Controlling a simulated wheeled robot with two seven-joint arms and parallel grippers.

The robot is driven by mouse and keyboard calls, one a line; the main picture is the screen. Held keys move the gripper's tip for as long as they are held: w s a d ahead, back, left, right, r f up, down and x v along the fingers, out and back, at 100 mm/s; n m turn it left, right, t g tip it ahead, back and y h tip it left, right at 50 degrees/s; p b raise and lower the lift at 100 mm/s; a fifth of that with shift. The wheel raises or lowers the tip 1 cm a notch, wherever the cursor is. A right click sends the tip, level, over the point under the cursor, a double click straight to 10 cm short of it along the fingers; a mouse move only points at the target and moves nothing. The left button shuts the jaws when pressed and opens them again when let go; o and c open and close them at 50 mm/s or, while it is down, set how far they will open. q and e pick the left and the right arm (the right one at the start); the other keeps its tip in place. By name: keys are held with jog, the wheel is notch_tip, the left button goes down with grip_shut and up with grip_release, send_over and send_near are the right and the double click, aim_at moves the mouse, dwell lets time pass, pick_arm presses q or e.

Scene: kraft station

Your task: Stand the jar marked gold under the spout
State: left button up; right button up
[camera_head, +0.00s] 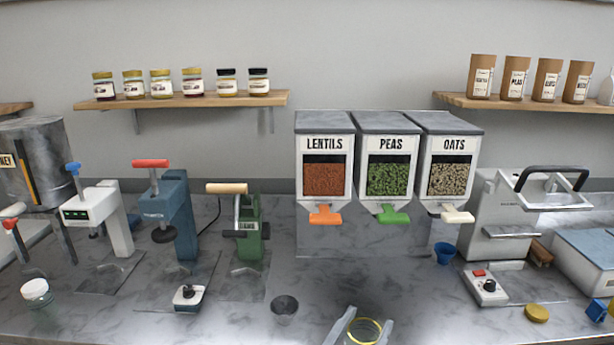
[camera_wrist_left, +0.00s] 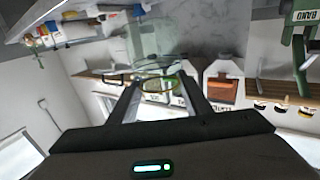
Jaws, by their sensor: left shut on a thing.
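A clear glass jar with a gold rim (camera_head: 364,334) is at the bottom edge of the head view, partly cut off. My left gripper (camera_head: 366,324) is shut on it, with a finger on each side. The jar also shows between the fingers in the left wrist view (camera_wrist_left: 158,68). Three dispensers have spouts: orange under lentils (camera_head: 325,214), green under peas (camera_head: 393,214) and white under oats (camera_head: 457,215). A metal drum (camera_head: 35,160) with a partly cut-off label stands at the far left. The held jar is in front of the dispensers, below their spouts. My right gripper is not in view.
A white-topped jar (camera_head: 37,291) stands far left. Several presses line the counter's left half. A blue cup (camera_head: 444,253), a machine (camera_head: 510,215) and a gold lid (camera_head: 537,313) are at right. Counter below the dispensers is clear.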

pick_arm(q)
jog(key=shift+s+a, duration=0.15)
jog(key=shift+s, duration=0.05)
jog(key=w+a+f+n+y, duration=0.1)
jog(key=a+f+n+y, duration=0.1)
jog(key=a, duration=0.8)
jog(key=w+a+f+n+t+y, duration=0.1)
jog(key=a+y, duration=0.3)
jog(key=a, duration=0.6)
jog(key=w+a+f+n+t+y, duration=0.1)
jog(key=a+f+n+y, duration=0.1)
jog(key=a, duration=0.8)
jog(key=shift+f+n+y, duration=0.35)
jog(key=shift+n+y, duration=0.15)
jog(key=s+f, duration=0.3)
jog(key=s, duration=0.6)
jog(key=shift+s+f, duration=0.25)
